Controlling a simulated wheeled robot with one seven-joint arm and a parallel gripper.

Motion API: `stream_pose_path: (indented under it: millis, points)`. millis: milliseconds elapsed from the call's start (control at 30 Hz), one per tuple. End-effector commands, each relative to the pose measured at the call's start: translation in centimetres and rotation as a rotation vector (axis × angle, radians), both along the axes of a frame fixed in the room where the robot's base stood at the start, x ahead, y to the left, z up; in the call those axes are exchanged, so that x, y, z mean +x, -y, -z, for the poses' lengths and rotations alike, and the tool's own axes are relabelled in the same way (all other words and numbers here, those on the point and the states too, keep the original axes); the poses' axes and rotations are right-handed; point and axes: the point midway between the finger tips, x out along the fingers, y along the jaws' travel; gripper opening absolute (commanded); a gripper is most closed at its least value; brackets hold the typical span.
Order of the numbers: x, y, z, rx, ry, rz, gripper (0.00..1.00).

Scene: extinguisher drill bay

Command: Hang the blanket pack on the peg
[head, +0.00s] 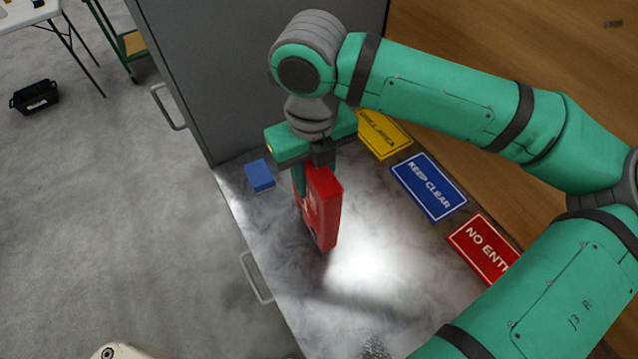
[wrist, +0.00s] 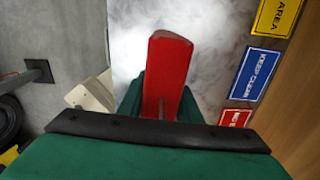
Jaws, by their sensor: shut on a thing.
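The blanket pack (head: 322,208) is a red upright box with white markings, in the middle of the head view. My gripper (head: 312,172) is above it and shut on its upper part. In the wrist view the pack (wrist: 167,75) is a red block between the green fingers of my gripper (wrist: 160,105). The pack hangs over the grey marbled counter; I cannot tell whether its lower end touches. I see no peg in either view.
A blue block (head: 259,175) lies on the counter (head: 300,305) at left. Yellow, blue (head: 429,187) and red (head: 485,247) signs line its right side by a wooden wall. A grey cabinet (head: 230,70) stands behind. A black crate (head: 35,97) is on the floor.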

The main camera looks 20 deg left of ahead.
Motion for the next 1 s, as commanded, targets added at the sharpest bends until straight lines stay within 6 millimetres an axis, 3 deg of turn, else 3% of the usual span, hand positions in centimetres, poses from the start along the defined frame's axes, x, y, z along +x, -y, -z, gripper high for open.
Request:
stream_pose_path:
  millis: [233,400,967,1000]
  points:
    - [1.3,0.7,1.8,-0.001,0.0,0.004,0.0]
    - [1.2,0.6,3.8,0.001,0.0,0.004,0.0]
    - [1.2,0.6,4.7,0.002,0.001,0.003,0.0]
    - [1.2,0.6,4.7,0.001,0.0,0.003,0.38]
